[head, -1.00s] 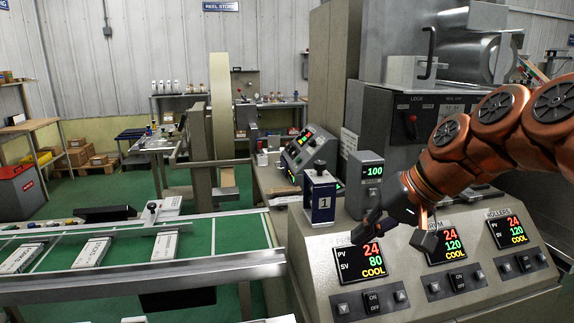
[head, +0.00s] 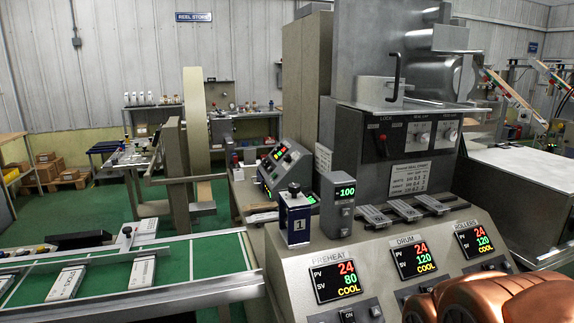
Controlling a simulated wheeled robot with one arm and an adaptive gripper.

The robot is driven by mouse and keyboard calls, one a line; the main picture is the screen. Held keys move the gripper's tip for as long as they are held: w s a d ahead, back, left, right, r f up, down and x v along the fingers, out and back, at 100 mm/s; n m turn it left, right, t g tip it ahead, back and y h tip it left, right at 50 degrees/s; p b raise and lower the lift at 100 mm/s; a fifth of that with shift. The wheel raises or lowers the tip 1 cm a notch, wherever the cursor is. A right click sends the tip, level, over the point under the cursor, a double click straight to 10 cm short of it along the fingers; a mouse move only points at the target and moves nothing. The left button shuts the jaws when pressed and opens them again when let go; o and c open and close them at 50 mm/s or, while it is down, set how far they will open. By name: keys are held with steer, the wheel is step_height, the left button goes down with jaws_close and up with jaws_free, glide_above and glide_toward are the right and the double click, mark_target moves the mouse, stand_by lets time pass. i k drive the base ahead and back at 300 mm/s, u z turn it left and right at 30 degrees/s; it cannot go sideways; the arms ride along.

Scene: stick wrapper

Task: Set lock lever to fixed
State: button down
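The lock lever (head: 382,140) is a small lever with a red tip on the dark front panel (head: 360,160) of the machine, below the lettering LOCK. It is small in the head view, and I cannot read which setting it is at. My gripper is not in view. Only orange links of my arm show at the bottom right, in front of the control console. Nothing covers the lever.
Two dials (head: 421,134) sit right of the lever, above a printed chart (head: 409,178). Below are several grey bars (head: 405,210) and the sloped console (head: 300,262) with lit displays. A post marked 1 (head: 295,222) and a grey readout box (head: 338,205) stand at its left.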

mark_target(384, 153)
steer(key=u, duration=0.5)
steer(key=k, duration=1.1)
steer(key=z, duration=0.65)
steer(key=i, duration=1.35)
steer(key=u, duration=0.2)
